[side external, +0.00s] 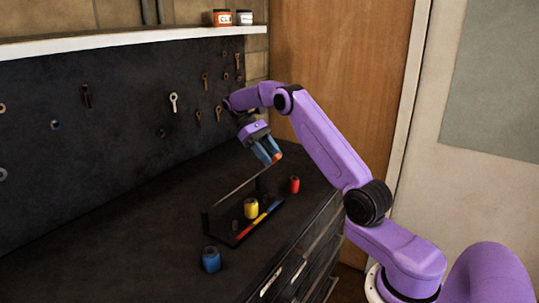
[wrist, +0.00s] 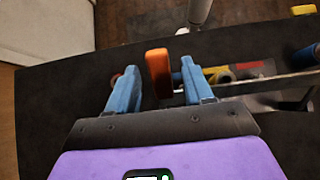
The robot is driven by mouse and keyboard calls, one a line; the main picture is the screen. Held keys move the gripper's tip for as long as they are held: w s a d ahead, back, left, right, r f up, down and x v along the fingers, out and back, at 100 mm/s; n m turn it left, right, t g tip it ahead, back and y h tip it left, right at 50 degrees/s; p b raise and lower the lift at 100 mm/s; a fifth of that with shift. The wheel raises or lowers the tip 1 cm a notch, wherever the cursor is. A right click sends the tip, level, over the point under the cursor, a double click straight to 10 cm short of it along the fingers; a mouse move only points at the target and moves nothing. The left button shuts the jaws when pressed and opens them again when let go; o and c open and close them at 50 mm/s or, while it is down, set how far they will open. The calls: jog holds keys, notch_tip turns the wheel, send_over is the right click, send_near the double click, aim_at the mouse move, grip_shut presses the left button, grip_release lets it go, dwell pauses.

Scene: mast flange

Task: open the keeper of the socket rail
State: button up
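The socket rail (side external: 236,240) is a dark open rack on the bench. Its keeper (side external: 236,189) is a thin grey bar slanting up above the rack to the right; part of the bar also shows in the wrist view (wrist: 268,80). A yellow socket (side external: 251,209) stands in the rack. My gripper (side external: 268,154), with blue fingers, is above the rack's far right end, pointing down. In the wrist view an orange block (wrist: 158,74), seemingly the keeper's handle, is between the open fingers, nearer the right one. A gap shows on its left; contact on the right is unclear.
A red socket (side external: 294,185) stands on the bench right of the rack, and a blue socket (side external: 211,260) stands in front of it. A dark pegboard (side external: 120,130) with hanging tools is behind. The bench left of the rack is clear.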

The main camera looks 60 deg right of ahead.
jog(key=shift+s, duration=0.1)
jog(key=shift+s+f+t, duration=0.35)
jog(key=shift+s+t, duration=0.3)
jog(key=shift+t, duration=0.05)
jog(key=shift+s+f+t, duration=2.15)
jog(key=shift+f+t, duration=1.15)
jog(key=shift+t, duration=0.5)
notch_tip(320, 180, up, 17)
jog(key=s+a+f+n, duration=0.2)
jog(key=a+n, duration=0.2)
jog(key=a, duration=0.9)
jog(key=s+a+f+n, duration=0.4)
jog(key=s+a, duration=0.6)
jog(key=a, duration=0.1)
jog(key=shift+s+f, duration=0.3)
jog(key=shift+s, duration=0.1)
